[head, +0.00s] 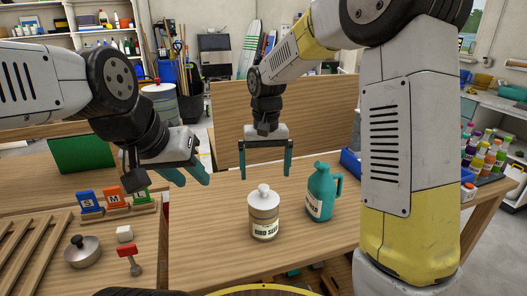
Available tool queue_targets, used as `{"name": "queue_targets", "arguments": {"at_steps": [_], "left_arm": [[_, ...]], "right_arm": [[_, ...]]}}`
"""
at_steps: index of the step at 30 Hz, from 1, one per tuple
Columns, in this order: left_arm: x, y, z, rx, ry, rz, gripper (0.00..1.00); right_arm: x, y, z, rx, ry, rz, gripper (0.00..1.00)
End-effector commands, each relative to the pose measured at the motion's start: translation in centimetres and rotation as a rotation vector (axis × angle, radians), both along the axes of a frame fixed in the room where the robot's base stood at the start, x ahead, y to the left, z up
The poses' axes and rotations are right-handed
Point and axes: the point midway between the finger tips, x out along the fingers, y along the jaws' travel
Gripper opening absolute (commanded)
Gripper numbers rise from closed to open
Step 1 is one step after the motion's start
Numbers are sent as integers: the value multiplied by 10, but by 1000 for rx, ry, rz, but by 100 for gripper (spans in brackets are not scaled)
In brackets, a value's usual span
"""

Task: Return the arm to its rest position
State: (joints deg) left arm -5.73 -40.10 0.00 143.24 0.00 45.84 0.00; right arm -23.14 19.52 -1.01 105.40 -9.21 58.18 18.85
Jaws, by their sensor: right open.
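My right gripper (266,176) hangs fingers down over the far part of the wooden table (345,240), behind a bird seed jar (264,222). Its two teal fingers are wide apart with nothing between them. My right arm (410,150) comes in from the upper right and bends down to it; its white and yellow link fills much of the right side. My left gripper (190,179) is held out above the table at the left, pointing right and slightly down. Its teal fingers look apart and hold nothing that I can see.
A teal jug (322,192) stands right of the jar. Several bottles (485,150) stand at the far right.

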Motion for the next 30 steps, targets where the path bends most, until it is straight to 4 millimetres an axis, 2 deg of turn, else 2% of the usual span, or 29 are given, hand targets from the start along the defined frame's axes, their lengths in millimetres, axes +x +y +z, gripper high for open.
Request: {"name": "queue_targets", "arguments": {"at_steps": [5,9,15,22,26,30], "left_arm": [[0,0,0,0,0,0,36],[0,0,0,0,0,0,36],[0,0,0,0,0,0,36],[0,0,0,0,0,0,36],[0,0,0,0,0,0,36],[0,0,0,0,0,0,36]], "right_arm": [[-25,-34,41,61,-80,-22,100],[-60,-68,74,118,-171,-41,100],[-117,-106,102,176,-314,-64,100],[-172,-131,108,207,-461,-84,100],[-188,-136,106,212,-507,-88,100],[-193,-138,105,212,-523,-89,100]]}}
